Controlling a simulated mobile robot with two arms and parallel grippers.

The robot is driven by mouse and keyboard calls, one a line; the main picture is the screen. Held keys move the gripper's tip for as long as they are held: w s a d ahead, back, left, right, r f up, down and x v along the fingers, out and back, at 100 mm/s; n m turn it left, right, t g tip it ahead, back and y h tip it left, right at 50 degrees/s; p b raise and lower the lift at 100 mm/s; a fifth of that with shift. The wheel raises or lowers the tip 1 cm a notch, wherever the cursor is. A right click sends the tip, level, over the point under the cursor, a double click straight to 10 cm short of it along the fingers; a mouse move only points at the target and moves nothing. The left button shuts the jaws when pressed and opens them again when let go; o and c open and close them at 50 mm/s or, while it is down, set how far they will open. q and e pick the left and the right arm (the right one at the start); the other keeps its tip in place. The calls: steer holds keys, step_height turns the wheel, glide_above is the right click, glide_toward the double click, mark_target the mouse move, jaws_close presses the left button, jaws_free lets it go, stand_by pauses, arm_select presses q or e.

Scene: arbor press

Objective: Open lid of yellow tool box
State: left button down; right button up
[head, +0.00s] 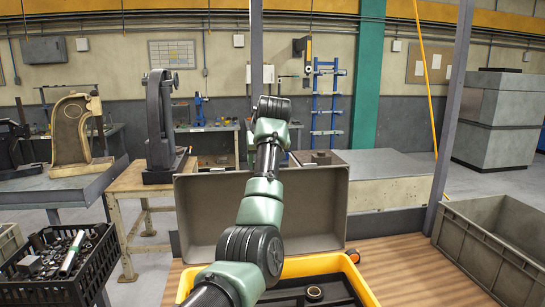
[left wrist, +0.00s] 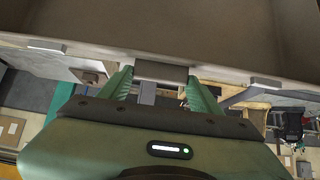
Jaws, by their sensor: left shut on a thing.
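The yellow tool box (head: 318,264) sits on a wooden surface at the bottom centre of the head view. Its grey-brown lid (head: 315,215) stands raised behind the box, inner face toward me. My left arm reaches over the box and lid; its gripper cannot be made out in the head view. In the left wrist view my left gripper (left wrist: 160,76) has its green fingers on either side of a dark handle (left wrist: 160,72) at the edge of the lid (left wrist: 190,25), shut on it. My right gripper is not in view.
A black tray with a dark ring (head: 314,293) lies inside the box. A grey crate (head: 480,240) stands at right, a black crate (head: 70,262) of parts at left. Dark posts rise beyond the lid.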

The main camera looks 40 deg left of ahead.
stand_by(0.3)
arm_select(q)
steer(key=shift+c, duration=1.6)
jaws_free()
steer(key=shift+w, duration=0.1)
